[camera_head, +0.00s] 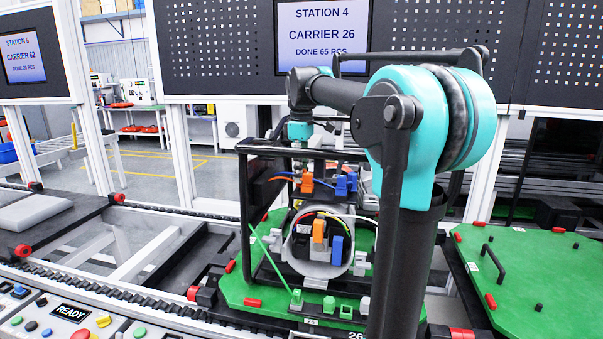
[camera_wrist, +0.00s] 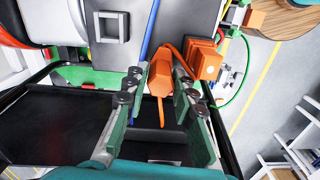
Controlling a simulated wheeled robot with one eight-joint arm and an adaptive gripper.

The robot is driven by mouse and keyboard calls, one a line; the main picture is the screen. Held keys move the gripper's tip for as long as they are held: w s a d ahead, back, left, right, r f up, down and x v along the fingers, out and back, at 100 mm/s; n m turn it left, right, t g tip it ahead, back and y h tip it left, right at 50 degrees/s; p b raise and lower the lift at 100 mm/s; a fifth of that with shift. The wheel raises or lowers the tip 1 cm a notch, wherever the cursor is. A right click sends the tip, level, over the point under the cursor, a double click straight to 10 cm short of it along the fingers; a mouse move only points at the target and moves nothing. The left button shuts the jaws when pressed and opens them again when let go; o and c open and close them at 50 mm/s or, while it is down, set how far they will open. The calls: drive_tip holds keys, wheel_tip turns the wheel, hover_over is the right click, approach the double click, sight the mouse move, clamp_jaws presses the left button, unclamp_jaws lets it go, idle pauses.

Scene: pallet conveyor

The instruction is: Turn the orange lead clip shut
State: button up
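In the wrist view, an orange clip (camera_wrist: 160,78) lies between the fingertips of my gripper (camera_wrist: 161,70), with an orange cable beside it. The two green-padded fingers stand on either side of the clip. The left finger is very close to it; I cannot tell whether it touches. A second orange block (camera_wrist: 207,62) sits just right of the fingers. In the head view, a small orange clip (camera_head: 307,182) shows high inside the black frame and a larger orange piece (camera_head: 319,230) shows lower. My gripper's fingers are not clearly visible there.
The black frame (camera_head: 244,210) stands on a green pallet (camera_head: 240,288) and surrounds the parts. Blue clips (camera_head: 346,184) sit right of the upper orange clip. A thin green rod (camera_head: 268,258) slants at the left. Another green pallet (camera_head: 540,270) lies at right.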

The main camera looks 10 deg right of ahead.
drive_tip(key=shift+o, duration=1.4)
wheel_tip(320, 180, up, 12)
